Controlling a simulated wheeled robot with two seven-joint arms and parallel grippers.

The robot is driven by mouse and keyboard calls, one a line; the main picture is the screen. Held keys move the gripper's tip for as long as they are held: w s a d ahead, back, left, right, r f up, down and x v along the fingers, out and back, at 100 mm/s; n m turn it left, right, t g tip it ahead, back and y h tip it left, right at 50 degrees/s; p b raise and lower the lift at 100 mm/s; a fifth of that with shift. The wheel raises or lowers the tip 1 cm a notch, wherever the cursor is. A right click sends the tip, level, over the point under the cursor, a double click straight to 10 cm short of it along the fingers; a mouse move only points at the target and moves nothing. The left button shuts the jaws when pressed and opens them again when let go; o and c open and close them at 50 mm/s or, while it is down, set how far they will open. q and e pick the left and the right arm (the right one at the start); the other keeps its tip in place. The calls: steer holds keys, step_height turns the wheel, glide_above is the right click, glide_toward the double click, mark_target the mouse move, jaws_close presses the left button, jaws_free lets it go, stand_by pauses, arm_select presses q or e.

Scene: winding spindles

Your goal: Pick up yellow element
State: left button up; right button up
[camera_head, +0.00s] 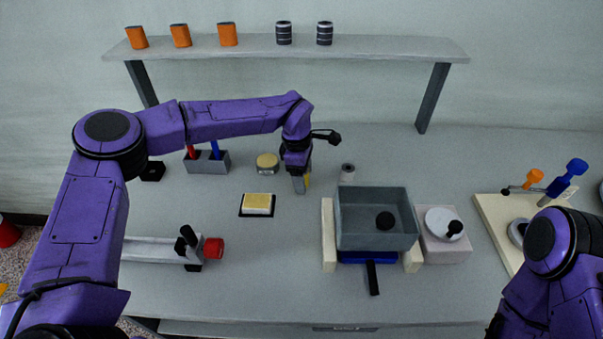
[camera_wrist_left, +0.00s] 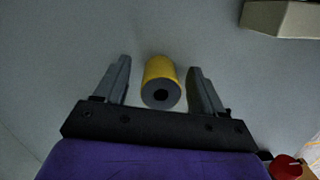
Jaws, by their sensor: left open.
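The yellow element is a small yellow cylinder with a grey end and a dark hole. In the left wrist view the yellow element (camera_wrist_left: 161,82) stands between the two grey fingers of my left gripper (camera_wrist_left: 160,88), with a gap on each side. In the head view my left gripper (camera_head: 301,187) points down at the table near its middle, and a bit of the yellow element (camera_head: 307,181) shows beside the fingers, mostly hidden by them. My left gripper is open. My right arm shows at the lower right, but its gripper is out of view.
A grey-topped cylinder (camera_head: 347,172) stands just right of the left gripper. A round yellow-topped piece (camera_head: 267,163) and a yellow block on a black pad (camera_head: 257,204) lie to its left. A grey bin (camera_head: 375,240) stands front right. A shelf (camera_head: 290,48) runs along the back.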

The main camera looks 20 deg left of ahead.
arm_select(q)
steer(key=shift+f, duration=0.2)
steer(key=c, duration=1.1)
steer(key=shift+c, duration=0.2)
